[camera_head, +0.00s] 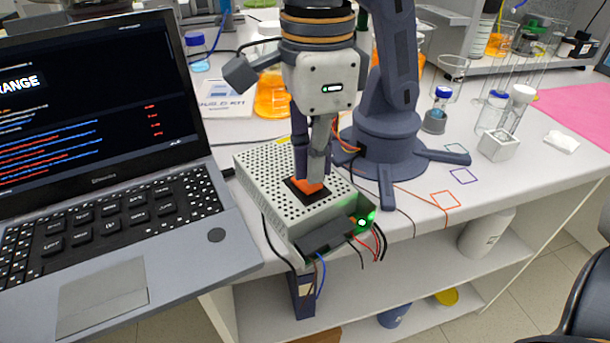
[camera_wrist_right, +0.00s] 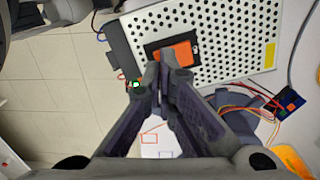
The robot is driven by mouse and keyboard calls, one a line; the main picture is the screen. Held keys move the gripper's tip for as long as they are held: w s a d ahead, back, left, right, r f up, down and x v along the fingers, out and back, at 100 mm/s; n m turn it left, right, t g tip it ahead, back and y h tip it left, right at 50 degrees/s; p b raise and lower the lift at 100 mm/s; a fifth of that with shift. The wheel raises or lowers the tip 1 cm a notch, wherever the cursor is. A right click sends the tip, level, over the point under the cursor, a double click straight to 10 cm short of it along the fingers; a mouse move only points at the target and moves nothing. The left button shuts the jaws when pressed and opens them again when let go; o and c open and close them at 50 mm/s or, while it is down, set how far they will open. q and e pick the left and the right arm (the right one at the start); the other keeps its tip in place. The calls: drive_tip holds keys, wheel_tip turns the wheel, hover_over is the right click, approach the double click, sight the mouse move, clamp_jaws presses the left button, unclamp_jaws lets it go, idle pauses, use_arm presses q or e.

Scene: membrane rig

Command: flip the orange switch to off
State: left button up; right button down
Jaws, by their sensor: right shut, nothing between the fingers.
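The orange switch (camera_head: 306,188) is a rocker in a black frame on top of a perforated metal box (camera_head: 258,168). A green light (camera_head: 362,222) glows at the box's front corner. My right gripper (camera_head: 314,176) points down over the switch, shut and empty. Its fingertips are at the switch's rear edge, partly hiding it; I cannot tell whether they touch. In the right wrist view the switch (camera_wrist_right: 174,53) lies just beyond the shut fingertips (camera_wrist_right: 160,72). I cannot tell which way the rocker is tipped. My left gripper is not in view.
An open laptop (camera_head: 130,170) stands left of the box. A dark arm base (camera_head: 385,145) with splayed feet stands behind it to the right. Wires hang from the box's front. An orange-filled flask (camera_head: 271,98) stands behind; glassware and a small metal block (camera_head: 497,145) are at right.

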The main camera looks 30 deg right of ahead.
sight(314, 187)
drive_tip(key=shift+f, duration=0.85)
idle(0.3)
drive_tip(key=shift+r, duration=3.55)
drive_tip(key=shift+f, duration=0.1)
